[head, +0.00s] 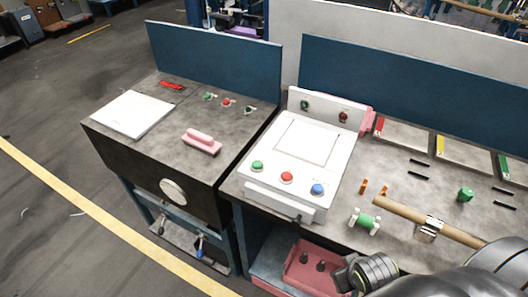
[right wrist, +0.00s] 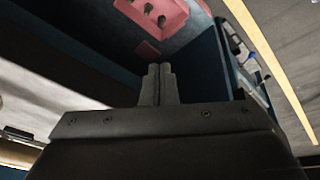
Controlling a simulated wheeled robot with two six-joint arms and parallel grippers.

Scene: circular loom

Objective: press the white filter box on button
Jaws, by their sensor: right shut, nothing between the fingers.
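The white filter box (head: 322,130) stands on the left part of the right-hand table. Its sloped front carries a green button (head: 257,165), a red button (head: 287,176) and a blue button (head: 317,189). Its raised back panel has a green knob (head: 305,105) and a red knob (head: 343,117). I cannot read which button is the on button. My right arm comes in at the lower right, and its wrist is low in front of the table, right of the box. My right gripper (right wrist: 158,82) is shut and empty in the right wrist view. My left gripper is not in view.
A pink tray (head: 296,276) lies on a low shelf below the box; it also shows in the right wrist view (right wrist: 172,12). A wooden rod (head: 400,213) sticks out over the table, right of the box. A second table (head: 150,155) stands left.

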